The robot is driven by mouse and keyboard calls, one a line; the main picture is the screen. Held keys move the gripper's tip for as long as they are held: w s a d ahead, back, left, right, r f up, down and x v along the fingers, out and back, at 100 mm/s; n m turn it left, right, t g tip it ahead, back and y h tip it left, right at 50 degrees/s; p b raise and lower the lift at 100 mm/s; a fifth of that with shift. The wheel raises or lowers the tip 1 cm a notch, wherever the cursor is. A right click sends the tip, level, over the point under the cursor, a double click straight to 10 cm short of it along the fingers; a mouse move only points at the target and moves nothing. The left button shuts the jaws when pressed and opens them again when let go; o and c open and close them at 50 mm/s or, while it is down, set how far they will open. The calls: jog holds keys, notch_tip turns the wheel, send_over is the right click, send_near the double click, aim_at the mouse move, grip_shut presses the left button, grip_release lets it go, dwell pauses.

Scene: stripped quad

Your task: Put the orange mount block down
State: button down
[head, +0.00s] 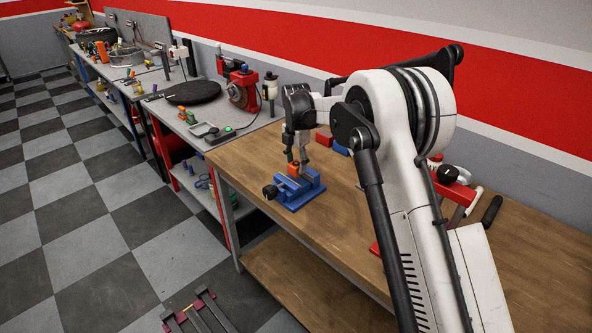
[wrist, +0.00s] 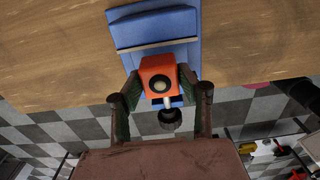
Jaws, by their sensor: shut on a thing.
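The orange mount block (head: 293,169) shows at the blue vise (head: 296,198) near the left end of the wooden workbench. My gripper (head: 297,158) comes down on it from above. In the wrist view my gripper (wrist: 159,80) has a finger on each side of the orange mount block (wrist: 158,66) and is shut on it. A dark round hole shows in the block's face. The blue vise (wrist: 155,27) lies behind and below the block, with its dark handle knob (wrist: 170,119) at the bench's edge. I cannot tell whether the block touches the vise.
A red block (head: 323,139) and a blue block (head: 340,147) lie on the bench behind my gripper. A red-framed item (head: 455,187) and a black-handled thing (head: 491,210) lie to the right. Bare wood (head: 330,225) is free right of the vise. A grey bench with tools stands left.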

aim_at(296, 164)
jog(key=shift+f, duration=1.4)
jog(key=shift+f, duration=0.1)
jog(key=shift+f, duration=0.1)
jog(key=c, duration=1.2)
grip_release()
jog(key=shift+o, duration=0.2)
